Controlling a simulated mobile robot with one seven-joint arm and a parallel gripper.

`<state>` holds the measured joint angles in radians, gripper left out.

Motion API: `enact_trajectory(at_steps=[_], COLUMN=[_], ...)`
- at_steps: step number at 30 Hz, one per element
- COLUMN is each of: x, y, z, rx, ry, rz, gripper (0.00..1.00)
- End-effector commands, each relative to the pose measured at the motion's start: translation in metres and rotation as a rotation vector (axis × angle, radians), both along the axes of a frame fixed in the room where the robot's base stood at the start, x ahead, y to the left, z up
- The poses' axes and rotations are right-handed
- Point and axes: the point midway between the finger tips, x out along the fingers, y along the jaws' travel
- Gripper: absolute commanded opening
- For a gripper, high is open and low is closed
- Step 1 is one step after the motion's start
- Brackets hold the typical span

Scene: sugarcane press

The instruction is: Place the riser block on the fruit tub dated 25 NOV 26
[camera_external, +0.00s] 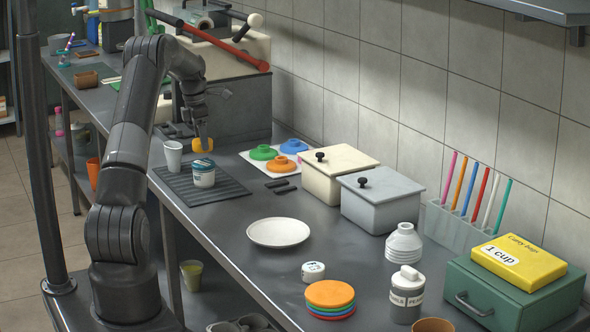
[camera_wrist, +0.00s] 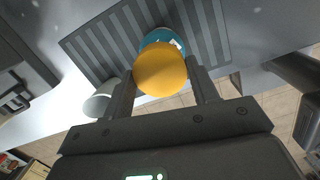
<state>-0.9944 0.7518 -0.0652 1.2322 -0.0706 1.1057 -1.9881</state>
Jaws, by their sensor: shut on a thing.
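My gripper (camera_external: 200,135) is shut on a yellow-orange rounded piece (camera_external: 203,146), which I take to be the riser block; it also shows between the fingers in the wrist view (camera_wrist: 160,70). A white and blue tub (camera_external: 204,175) stands upright on a dark ribbed mat, just below the held piece. In the wrist view the tub (camera_wrist: 163,37) is partly hidden behind the held piece. Its printed date is too small to read.
A white cup (camera_external: 173,155) stands left of the tub on the ribbed mat (camera_external: 228,190). Coloured lids (camera_external: 263,152) lie on a white sheet behind. Two lidded boxes (camera_external: 340,172), a plate (camera_external: 279,232) and a small white block (camera_external: 313,271) are to the right.

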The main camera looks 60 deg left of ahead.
Motion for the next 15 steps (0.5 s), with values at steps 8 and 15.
enact_trajectory(at_steps=[8,15], x=[0.0,0.0], y=[-0.001,-0.001], z=[-0.036,-0.037], rx=[-0.002,0.0], ry=[-0.001,-0.001], rz=[-0.001,-0.001], gripper=[0.31,0.31])
